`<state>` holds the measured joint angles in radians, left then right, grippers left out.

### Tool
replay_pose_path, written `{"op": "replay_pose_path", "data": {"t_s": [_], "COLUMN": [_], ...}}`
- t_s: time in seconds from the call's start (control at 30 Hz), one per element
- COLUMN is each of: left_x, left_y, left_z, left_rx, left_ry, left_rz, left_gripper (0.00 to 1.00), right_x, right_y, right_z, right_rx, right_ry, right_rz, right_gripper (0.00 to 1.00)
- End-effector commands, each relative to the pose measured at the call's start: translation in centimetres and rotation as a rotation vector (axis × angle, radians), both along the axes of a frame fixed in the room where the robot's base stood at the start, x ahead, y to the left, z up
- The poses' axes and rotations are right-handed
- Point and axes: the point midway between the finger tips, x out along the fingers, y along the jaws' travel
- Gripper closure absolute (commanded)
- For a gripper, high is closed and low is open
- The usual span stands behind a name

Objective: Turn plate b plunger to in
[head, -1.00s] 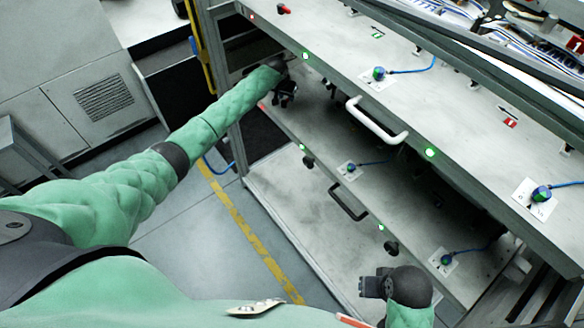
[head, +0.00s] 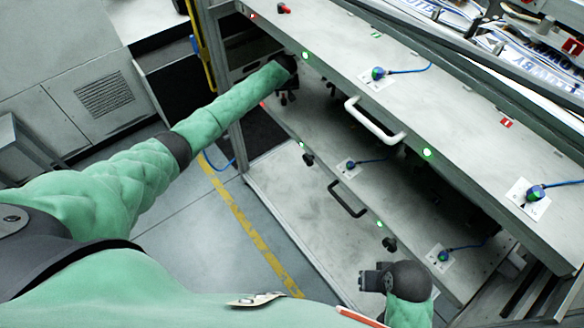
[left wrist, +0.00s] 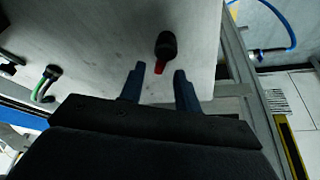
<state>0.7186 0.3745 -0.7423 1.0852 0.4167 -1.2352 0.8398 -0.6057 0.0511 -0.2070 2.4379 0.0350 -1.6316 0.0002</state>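In the left wrist view, a black plunger knob (left wrist: 166,44) with a red part stands on a grey plate (left wrist: 105,45). My left gripper (left wrist: 158,86) is open, its two fingers apart. The red part lies just ahead of the gap between the fingertips, and nothing is held. In the head view my left gripper (head: 288,98) is partly hidden, at the left end of the rack under the top plate (head: 330,45). No letter marking plate b is readable. My right gripper (head: 374,281) is near the lower shelf; its finger opening is unclear.
Another red-and-black plunger (head: 284,9) sits on the top plate. A white handle (head: 375,122) and a dark handle (head: 347,200) stick out from the rack. Blue-cabled knobs (head: 378,73) are on the plates. A rack post (head: 229,80) stands left of my left gripper.

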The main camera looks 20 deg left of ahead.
Motion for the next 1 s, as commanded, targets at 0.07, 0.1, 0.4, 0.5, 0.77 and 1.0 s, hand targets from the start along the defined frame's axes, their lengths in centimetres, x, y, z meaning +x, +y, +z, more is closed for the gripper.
{"op": "replay_pose_path", "data": {"t_s": [0.07, 0.1, 0.4, 0.5, 0.77, 1.0], "left_x": [-0.4, -0.5, -3.1, -4.6, -8.4, -12.0], "left_y": [-0.1, -0.1, -1.2, -1.8, -3.4, -4.8], "left_z": [0.4, 0.8, 3.1, 3.1, 3.2, 3.2], "left_rx": [0.000, 0.000, -0.001, -0.001, -0.001, -0.001], "left_ry": [0.000, -0.001, 0.002, 0.001, 0.001, 0.001], "left_rz": [-0.001, -0.001, -0.004, -0.004, -0.004, -0.004], "left_gripper": [0.67, 0.67, 0.67, 0.67, 0.67, 0.67], "right_x": [0.0, 0.0, 0.0, 0.0, 0.0, 0.0], "right_y": [0.0, 0.0, 0.0, 0.0, 0.0, 0.0], "right_z": [-0.7, -0.8, -2.6, -3.1, -4.6, -5.8], "right_rx": [0.000, 0.000, 0.000, 0.000, 0.000, 0.000], "right_ry": [0.000, 0.000, 0.000, 0.000, 0.000, 0.000], "right_rz": [0.000, 0.000, 0.000, 0.000, 0.000, 0.000], "right_gripper": [0.64, 0.64, 0.64, 0.64, 0.64, 0.64]}}
